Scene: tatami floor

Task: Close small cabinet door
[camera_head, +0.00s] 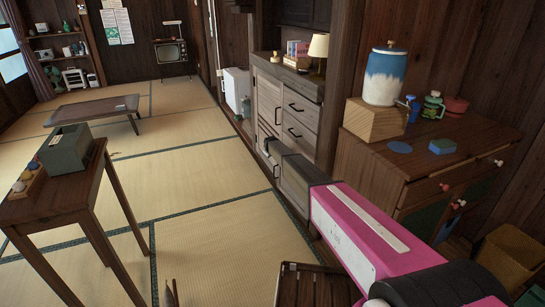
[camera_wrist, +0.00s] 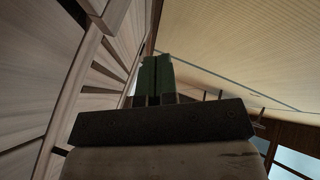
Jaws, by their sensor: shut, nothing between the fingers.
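A wooden cabinet with pale slatted fronts (camera_head: 300,146) stands against the right wall in the head view. It has a tall door (camera_head: 266,96) at the left, drawers (camera_head: 299,119) and a lower door (camera_head: 293,187) with a dark handle. Whether that door stands ajar is unclear. In the wrist view my gripper's green fingers (camera_wrist: 155,75) are together and empty, with pale slatted wood (camera_wrist: 45,75) close at their left; contact cannot be told.
A chest (camera_head: 425,165) with a water jug (camera_head: 384,78) stands at the right, near my arm. A wooden table (camera_head: 58,196) with a grey box (camera_head: 66,150) is at the left. A low table (camera_head: 75,112) stands farther back. Open tatami (camera_head: 190,190) lies between.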

